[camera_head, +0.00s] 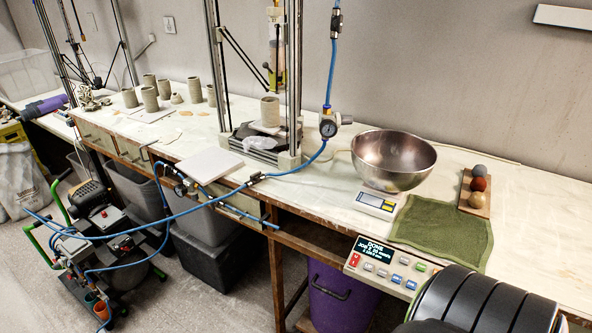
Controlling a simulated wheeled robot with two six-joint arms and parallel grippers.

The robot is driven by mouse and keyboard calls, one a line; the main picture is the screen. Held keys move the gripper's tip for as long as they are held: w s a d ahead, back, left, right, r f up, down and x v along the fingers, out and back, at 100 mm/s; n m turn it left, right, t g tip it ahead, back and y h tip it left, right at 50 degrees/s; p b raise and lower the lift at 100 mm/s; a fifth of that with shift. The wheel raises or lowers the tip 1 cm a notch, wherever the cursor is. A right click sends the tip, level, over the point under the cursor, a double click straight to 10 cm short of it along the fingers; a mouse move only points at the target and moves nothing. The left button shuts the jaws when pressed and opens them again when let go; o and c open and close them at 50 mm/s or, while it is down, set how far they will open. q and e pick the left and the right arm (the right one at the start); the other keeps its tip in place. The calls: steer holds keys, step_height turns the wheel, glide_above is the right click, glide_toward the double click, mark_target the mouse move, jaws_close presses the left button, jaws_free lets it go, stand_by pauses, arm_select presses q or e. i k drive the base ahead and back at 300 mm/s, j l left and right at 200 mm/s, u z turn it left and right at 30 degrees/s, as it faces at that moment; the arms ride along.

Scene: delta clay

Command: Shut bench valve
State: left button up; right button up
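A blue air hose (215,208) runs from the compressor up to the bench. A regulator with a round gauge (328,124) stands at the frame's right post. A further dark inline fitting (336,22) is high on the hose above it. These parts are too small to tell which is the bench valve or how its handle is turned. Neither of my grippers is in view.
A steel bowl (393,158) stands on a scale (377,204). A green cloth (440,232), a board with clay balls (474,193) and a control panel (388,267) are at right. A white slab (209,166) lies near the front edge. The compressor (92,222) stands on the floor.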

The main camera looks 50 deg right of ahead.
mark_target(254, 176)
steer(key=z, duration=1.15)
steer(key=i+j+z, duration=0.15)
steer(key=j, duration=0.15)
steer(key=i+j+z, duration=0.1)
steer(key=j, duration=0.25)
steer(key=i+j+z, duration=0.15)
steer(key=j, duration=0.2)
steer(key=i, duration=0.05)
